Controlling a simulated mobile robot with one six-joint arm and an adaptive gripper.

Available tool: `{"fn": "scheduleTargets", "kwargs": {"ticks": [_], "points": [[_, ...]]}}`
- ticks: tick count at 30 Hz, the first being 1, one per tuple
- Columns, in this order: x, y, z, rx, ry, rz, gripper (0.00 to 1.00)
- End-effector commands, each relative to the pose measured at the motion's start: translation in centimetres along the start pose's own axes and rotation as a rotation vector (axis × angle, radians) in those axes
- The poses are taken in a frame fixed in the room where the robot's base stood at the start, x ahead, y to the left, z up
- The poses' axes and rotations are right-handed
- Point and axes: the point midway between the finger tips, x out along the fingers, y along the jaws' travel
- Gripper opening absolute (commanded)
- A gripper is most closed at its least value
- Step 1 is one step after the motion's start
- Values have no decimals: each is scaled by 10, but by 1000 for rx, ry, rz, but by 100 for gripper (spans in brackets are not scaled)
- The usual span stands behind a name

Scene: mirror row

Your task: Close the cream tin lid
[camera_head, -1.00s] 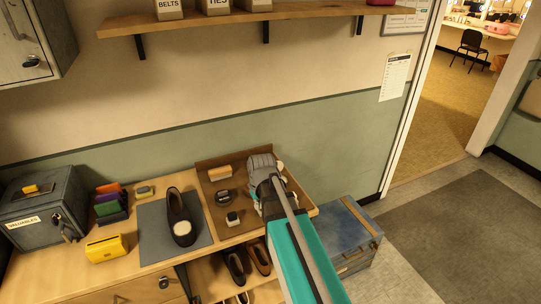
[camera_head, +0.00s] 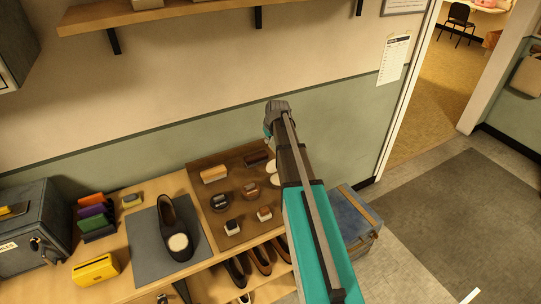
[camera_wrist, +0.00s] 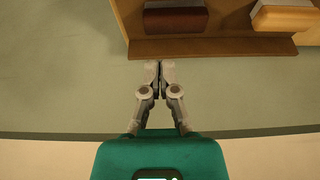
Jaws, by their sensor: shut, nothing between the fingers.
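My gripper (camera_head: 277,106) is shut and empty, raised in front of the wall behind the tray. In the wrist view my shut fingers (camera_wrist: 159,66) point at the tray's edge, apart from it. On the brown tray (camera_head: 216,170) are two round tins, a dark one (camera_head: 219,202) and a brown-topped one (camera_head: 250,190). Pale round pieces (camera_head: 273,180) lie at the tray's right, partly covered by my arm; they may be the cream tin and its lid, but I cannot tell the lid's angle.
A brush with a pale wooden back (camera_head: 214,173) and a dark red block (camera_wrist: 172,22) lie at the tray's back edge. A black shoe (camera_head: 176,232) stands on a grey mat (camera_head: 145,243). A blue chest (camera_head: 355,215) is right of the bench.

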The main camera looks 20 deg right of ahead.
Motion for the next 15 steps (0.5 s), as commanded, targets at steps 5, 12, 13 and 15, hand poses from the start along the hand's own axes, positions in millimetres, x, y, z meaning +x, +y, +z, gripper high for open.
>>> {"fn": "scheduleTargets", "kwargs": {"ticks": [5, 12, 13, 15], "points": [[-1, 6, 3, 8, 0, 4, 0], [0, 10, 4, 15, -1, 6, 0], [1, 11, 5, 15, -1, 6, 0], [3, 11, 5, 16, -1, 6, 0]]}}
